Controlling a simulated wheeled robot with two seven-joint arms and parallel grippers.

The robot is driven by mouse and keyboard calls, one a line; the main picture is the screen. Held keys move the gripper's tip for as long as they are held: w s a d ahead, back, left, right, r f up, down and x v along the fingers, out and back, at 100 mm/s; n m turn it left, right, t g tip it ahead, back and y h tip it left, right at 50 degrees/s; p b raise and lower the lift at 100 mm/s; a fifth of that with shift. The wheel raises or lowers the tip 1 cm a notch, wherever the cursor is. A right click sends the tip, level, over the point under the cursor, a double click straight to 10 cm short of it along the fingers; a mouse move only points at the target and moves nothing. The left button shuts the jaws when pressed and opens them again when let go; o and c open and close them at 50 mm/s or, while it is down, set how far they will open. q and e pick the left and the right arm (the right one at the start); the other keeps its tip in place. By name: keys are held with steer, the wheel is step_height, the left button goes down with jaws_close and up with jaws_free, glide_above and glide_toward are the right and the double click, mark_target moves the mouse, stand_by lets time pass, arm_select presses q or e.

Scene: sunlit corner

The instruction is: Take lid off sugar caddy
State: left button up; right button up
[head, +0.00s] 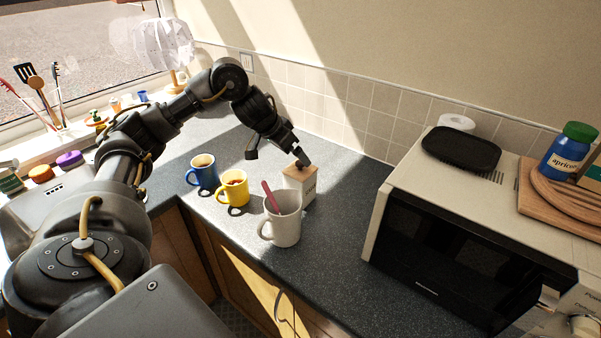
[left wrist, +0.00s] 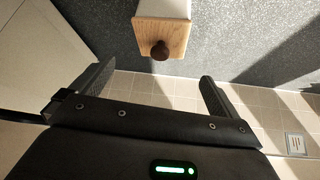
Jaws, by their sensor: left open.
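The sugar caddy (head: 309,188) is a white box standing on the grey worktop behind the white mug. Its square wooden lid (head: 296,173) is on top, partly hidden by a finger of my left gripper (head: 277,156). In the left wrist view the wooden lid (left wrist: 176,36) has a dark round knob (left wrist: 160,50), and part of the white caddy body (left wrist: 165,8) shows. My left gripper (left wrist: 153,82) is open and empty, with the knob beyond its fingertips and apart from them. My right gripper is not in view.
A white mug (head: 286,228) with a pink handle sticking out stands in front of the caddy. Yellow (head: 235,190) and blue (head: 205,178) mugs stand to the left. A microwave (head: 440,245) is at right. The tiled wall (head: 345,110) is behind; worktop right of the caddy is clear.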

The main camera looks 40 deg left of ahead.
mark_target(298, 162)
arm_select(q)
steer(key=shift+x, duration=1.1)
steer(key=shift+w+f, duration=0.1)
steer(key=shift+f, duration=0.1)
steer(key=p+x, duration=0.1)
steer(key=x, duration=0.3)
steer(key=shift+f, duration=0.45)
steer(key=shift+c, duration=1)
steer(key=c, duration=0.7)
